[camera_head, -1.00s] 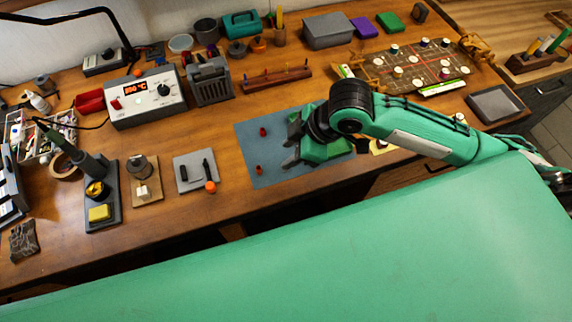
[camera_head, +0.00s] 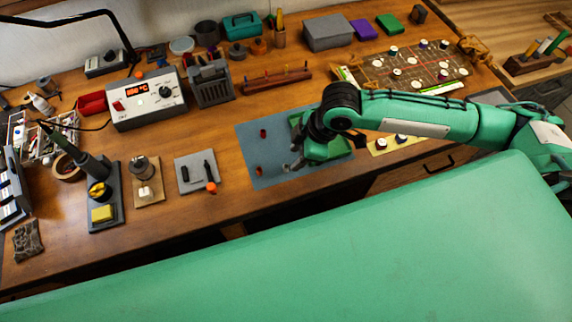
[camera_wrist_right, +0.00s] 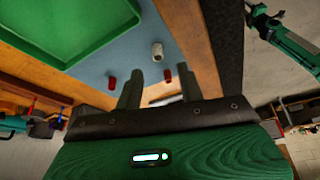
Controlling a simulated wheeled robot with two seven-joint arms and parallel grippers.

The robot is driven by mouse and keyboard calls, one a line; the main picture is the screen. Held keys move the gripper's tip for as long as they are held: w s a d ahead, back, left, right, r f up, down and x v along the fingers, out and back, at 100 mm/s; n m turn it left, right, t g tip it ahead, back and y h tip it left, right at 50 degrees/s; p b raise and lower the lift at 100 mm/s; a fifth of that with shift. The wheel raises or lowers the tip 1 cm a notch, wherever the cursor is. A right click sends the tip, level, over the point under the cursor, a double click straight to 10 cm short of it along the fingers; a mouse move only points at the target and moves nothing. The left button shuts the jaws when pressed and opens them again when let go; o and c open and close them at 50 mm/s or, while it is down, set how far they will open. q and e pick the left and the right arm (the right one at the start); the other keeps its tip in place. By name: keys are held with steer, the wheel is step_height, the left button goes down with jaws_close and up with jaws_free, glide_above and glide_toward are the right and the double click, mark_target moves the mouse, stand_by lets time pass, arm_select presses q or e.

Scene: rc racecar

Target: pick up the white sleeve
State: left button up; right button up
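The white sleeve (camera_wrist_right: 157,50) stands on the blue-grey mat (camera_wrist_right: 185,48) in the right wrist view, just beyond the fingertips and roughly between them, apart from both.
Two red sleeves stand on the mat, one farther back (camera_head: 263,133) and one nearer the front (camera_head: 259,170). The green tray's raised rim (camera_wrist_right: 98,47) is close to the gripper. A grey plate (camera_head: 190,182) with dark parts lies left of the mat.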

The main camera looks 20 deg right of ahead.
mark_target(284, 168)
steer(key=shift+w+p+x, duration=0.2)
steer(key=shift+p+x, duration=0.85)
steer(key=shift+x, duration=1.9)
steer(key=shift+r, duration=0.1)
jaws_close()
